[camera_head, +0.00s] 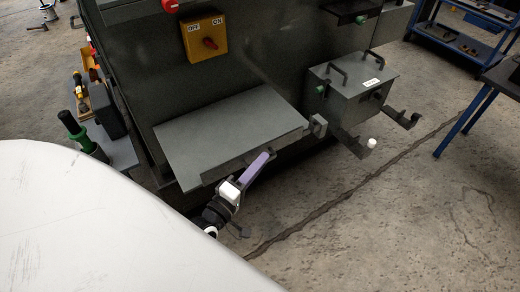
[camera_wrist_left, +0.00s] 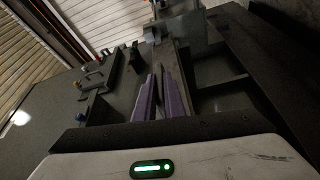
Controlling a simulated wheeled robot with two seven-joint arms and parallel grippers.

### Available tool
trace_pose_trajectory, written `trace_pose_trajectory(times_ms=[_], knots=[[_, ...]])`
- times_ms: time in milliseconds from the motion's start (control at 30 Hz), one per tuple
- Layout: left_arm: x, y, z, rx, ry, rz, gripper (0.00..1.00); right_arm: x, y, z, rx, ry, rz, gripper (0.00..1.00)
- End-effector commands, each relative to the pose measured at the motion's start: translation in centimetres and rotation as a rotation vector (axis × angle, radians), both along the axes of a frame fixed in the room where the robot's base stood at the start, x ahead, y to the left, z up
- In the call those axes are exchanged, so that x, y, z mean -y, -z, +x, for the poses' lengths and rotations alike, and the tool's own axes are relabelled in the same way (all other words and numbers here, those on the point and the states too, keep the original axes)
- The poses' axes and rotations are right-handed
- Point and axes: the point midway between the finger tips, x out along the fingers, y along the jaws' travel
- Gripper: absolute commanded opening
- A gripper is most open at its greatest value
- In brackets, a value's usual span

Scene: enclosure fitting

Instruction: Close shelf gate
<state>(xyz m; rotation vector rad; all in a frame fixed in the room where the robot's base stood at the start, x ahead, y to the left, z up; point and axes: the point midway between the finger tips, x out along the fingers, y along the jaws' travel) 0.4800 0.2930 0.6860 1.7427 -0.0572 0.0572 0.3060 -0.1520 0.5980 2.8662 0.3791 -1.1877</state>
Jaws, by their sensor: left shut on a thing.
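The shelf (camera_head: 230,128) is a flat grey panel jutting from the front of a dark cabinet. The shelf gate (camera_head: 288,142) looks like a grey bar along the shelf's front edge, ending near a small bracket (camera_head: 318,126) at the right corner. My left gripper (camera_head: 262,160), with purple fingers, is at this front edge, right of its middle. In the left wrist view the fingers (camera_wrist_left: 162,85) are shut on the grey bar of the gate (camera_wrist_left: 166,55), which runs away between them. The fingers hide part of the bar. My right gripper is not in view.
The cabinet carries a yellow OFF/ON switch box (camera_head: 204,38). Right of the shelf, a grey box with handles (camera_head: 350,88) sits over two projecting brackets (camera_head: 357,144). Tools stand at the left (camera_head: 78,130). A blue-framed table (camera_head: 478,105) is at the right. The floor in front is clear.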

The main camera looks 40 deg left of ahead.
Motion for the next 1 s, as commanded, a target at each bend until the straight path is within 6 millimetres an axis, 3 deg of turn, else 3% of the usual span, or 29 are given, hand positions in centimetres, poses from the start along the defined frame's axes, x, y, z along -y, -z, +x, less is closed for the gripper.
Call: trace_pose_trajectory(times_ms=[400, 433, 533, 833, 1000], knots=[[-0.1, -0.1, 0.0, -0.001, -0.001, -0.005, 0.0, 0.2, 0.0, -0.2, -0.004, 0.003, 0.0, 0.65], [-0.1, -0.1, 0.0, -0.001, -0.001, -0.005, 0.11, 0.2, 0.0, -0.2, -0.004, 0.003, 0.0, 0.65], [-0.1, -0.1, 0.0, -0.001, -0.001, -0.005, 0.28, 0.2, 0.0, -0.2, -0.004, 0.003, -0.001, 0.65], [-0.1, 0.0, -0.1, -0.002, 0.0, -0.005, 0.28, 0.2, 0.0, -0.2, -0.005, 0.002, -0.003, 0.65], [-0.1, 0.2, -1.8, -0.006, 0.0, -0.004, 0.28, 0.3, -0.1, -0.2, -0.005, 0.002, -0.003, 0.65]])
